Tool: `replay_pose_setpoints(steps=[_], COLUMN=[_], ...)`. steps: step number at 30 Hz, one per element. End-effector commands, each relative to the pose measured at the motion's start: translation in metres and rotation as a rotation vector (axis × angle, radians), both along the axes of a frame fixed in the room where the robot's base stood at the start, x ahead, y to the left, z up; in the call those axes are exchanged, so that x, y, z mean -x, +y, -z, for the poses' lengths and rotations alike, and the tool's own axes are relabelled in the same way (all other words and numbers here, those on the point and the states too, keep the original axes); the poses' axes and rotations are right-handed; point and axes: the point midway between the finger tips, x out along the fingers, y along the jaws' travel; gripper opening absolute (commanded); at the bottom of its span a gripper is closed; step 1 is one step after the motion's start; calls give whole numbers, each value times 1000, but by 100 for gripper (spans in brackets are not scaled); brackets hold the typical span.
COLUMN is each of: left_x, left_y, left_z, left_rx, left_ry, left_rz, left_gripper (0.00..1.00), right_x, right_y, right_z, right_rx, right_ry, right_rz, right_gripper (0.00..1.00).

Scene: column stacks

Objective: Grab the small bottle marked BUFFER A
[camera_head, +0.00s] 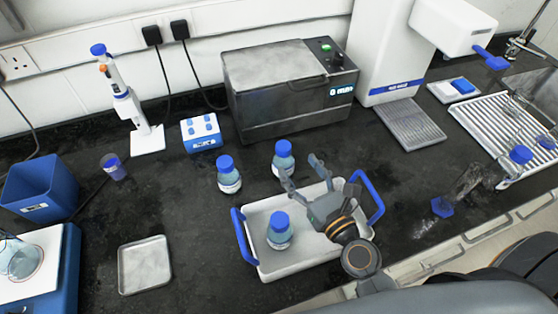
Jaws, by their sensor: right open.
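Three small blue-capped bottles with white labels stand upright near the middle of the black bench. One bottle (229,178) is left of the tray, one bottle (283,160) is behind it, and one bottle (279,232) stands inside the white tray (295,263). The labels are too small to read, so I cannot tell which is BUFFER A. My right gripper (300,173) is open and empty above the tray's back part. Its fingers point toward the back bottle, one on the near left and one to its right. My left gripper is not in view.
The tray has blue handles (243,238) at both ends. A metal water bath (285,90) stands behind the bottles. A pipette stand (147,139) and blue tube rack (201,133) are at the back left. A shallow metal dish (145,265) lies front left.

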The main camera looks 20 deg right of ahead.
Motion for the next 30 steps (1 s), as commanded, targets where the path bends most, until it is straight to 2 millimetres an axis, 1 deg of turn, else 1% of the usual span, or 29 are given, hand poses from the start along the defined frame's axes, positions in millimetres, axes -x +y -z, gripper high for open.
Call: replay_pose_setpoints(steps=[1, 4, 6, 9, 12, 15, 19, 22, 23, 24, 26, 27, 29, 30], left_x=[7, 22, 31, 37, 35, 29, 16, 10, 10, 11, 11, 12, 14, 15], left_y=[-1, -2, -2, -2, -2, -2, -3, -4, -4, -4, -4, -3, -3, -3], left_z=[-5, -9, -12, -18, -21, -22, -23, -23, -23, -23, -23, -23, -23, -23], left_rx=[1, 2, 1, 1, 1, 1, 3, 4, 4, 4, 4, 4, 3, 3], left_ry=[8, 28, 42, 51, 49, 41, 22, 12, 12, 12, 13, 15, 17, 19], left_rz=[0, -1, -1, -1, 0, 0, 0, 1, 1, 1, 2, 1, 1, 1], left_gripper=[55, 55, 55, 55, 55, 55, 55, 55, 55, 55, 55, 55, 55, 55], right_x=[-6, -16, -26, -43, -56, -64, -65, -65, -65, -65, -65, -65, -65, -65], right_y=[1, 3, 5, 9, 11, 13, 13, 13, 13, 13, 13, 13, 13, 13], right_z=[-4, -5, -5, -6, -4, -3, -2, -2, -2, -2, -2, -2, -2, -2], right_rx=[-1, -1, 1, 0, 3, 2, 2, 3, 3, 3, 3, 3, 3, 3], right_ry=[-2, -2, -2, -2, -2, 0, 1, 0, 0, 0, 0, 0, 0, 0], right_rz=[1, 0, 0, -1, -2, -2, -2, -2, -2, -2, -2, -2, -2, -2], right_gripper=[62, 62, 62, 62, 62, 62, 62, 62, 59, 51, 39, 31, 19, 11])
